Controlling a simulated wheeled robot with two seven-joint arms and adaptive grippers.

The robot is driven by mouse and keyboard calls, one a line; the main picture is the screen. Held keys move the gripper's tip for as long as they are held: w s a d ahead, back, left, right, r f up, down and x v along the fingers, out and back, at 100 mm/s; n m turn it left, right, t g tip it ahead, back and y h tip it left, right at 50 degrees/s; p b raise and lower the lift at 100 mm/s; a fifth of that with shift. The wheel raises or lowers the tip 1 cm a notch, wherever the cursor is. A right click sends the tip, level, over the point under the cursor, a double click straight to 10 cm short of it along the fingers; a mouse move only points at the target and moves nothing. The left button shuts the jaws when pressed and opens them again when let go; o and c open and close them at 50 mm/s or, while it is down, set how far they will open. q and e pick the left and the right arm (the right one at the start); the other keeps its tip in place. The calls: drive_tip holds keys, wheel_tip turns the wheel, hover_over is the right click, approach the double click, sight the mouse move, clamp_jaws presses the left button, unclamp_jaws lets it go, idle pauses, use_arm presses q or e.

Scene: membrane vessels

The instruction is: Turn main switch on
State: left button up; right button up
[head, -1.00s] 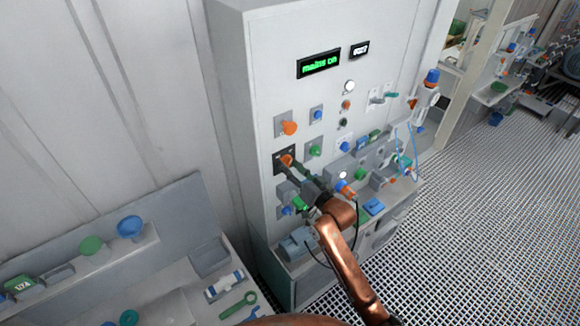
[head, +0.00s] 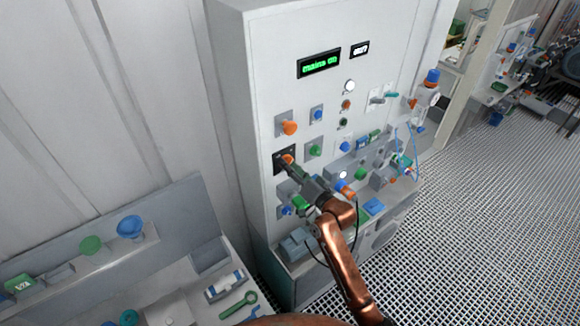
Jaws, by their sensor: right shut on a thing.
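The main switch (head: 287,158) is an orange rotary knob on a black square plate, on the left part of the grey cabinet's front. My right gripper (head: 292,164) is at this knob, shut on it, with its fingers partly hiding it. The copper-coloured right arm reaches up from the lower right. A display (head: 319,64) above reads "mains on" in green letters. My left gripper is not in view.
Another orange knob (head: 289,127) sits just above the switch, with blue and green knobs (head: 315,150) to its right. A bench (head: 180,290) with coloured parts stands at lower left. Grated floor (head: 480,230) is open at right.

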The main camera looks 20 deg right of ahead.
drive_tip(key=o, duration=1.2)
drive_tip(key=shift+c, duration=0.2)
drive_tip(key=v, duration=1.2)
